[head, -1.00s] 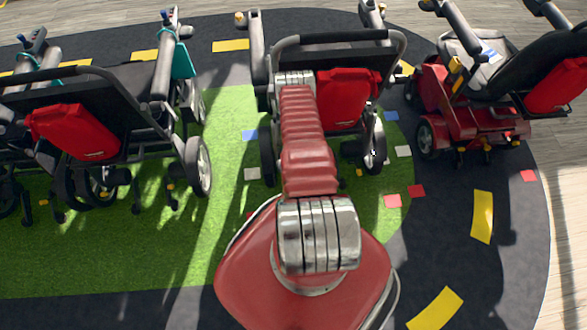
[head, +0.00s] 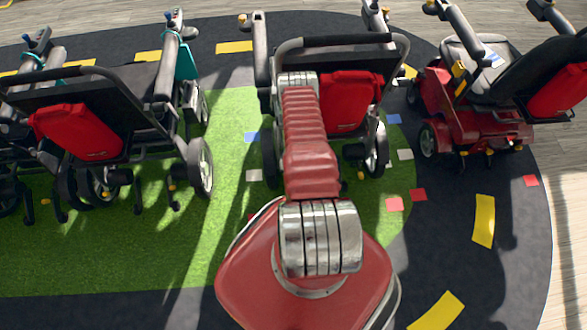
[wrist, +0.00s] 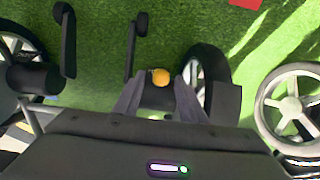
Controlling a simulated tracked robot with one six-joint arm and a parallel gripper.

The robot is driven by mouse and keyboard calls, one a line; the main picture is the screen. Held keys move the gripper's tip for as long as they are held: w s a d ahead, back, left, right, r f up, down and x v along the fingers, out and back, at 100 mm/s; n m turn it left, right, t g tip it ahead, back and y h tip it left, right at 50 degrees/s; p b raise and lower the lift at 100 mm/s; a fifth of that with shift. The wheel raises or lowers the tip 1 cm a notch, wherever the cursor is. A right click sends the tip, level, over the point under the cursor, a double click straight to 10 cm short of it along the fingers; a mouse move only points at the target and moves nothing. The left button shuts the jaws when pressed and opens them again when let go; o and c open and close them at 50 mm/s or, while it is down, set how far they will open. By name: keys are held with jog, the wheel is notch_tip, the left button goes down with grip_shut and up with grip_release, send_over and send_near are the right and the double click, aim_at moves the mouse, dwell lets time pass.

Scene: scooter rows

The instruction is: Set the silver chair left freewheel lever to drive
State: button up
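The chair in the middle of the head view has a silver-grey frame (head: 290,43) and a red bag (head: 349,100) on its back. My arm reaches over its left rear side; my gripper is hidden there behind the arm. In the wrist view my gripper (wrist: 160,100) shows two grey fingers, apart, with an orange knob (wrist: 161,77) just beyond and between their tips. A dark block lies below the knob. I see no contact with the knob. Black levers or legs (wrist: 134,45) (wrist: 66,38) stand to its left. I cannot tell which position the lever is in.
In the wrist view a black wheel (wrist: 205,85) stands right of the fingers and a grey-rimmed wheel (wrist: 290,103) farther right. In the head view, dark chairs with red bags (head: 75,132) stand left and a red scooter (head: 480,125) right. Green floor (head: 110,260) is open at front left.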

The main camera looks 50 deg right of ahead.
jog(key=v, duration=1.3)
jog(key=shift+r, duration=0.3)
jog(key=shift+s+a, duration=0.1)
jog(key=shift+a, duration=0.1)
jog(key=s+a+r+g+y, duration=0.2)
jog(key=s+a+g+y, duration=0.1)
jog(key=s+a, duration=0.35)
jog(key=w+a+r+n, duration=0.1)
jog(key=w+a+r, duration=0.15)
jog(key=r, duration=0.95)
jog(key=w+a+r+n, duration=0.1)
jog(key=w+a+r, duration=0.15)
jog(key=r, duration=0.95)
jog(key=w+a+r+n, duration=0.1)
jog(key=w+a+r, duration=0.15)
jog(key=r, duration=0.95)
jog(key=s+a+r+n+t, duration=0.1)
jog(key=a+r+n+t, duration=0.1)
jog(key=a+r, duration=0.4)
jog(key=s+a+r+n+t, duration=0.2)
jog(key=a+r, duration=0.4)
jog(key=r, duration=0.7)
jog(key=s+a+r+n+t+h, duration=0.1)
jog(key=a+r+t, duration=0.1)
jog(key=a+r, duration=0.4)
notch_tip(320, 180, up, 5)
jog(key=shift+s+a+f+n, duration=0.2)
jog(key=shift+s+n, duration=0.1)
jog(key=shift+n, duration=0.1)
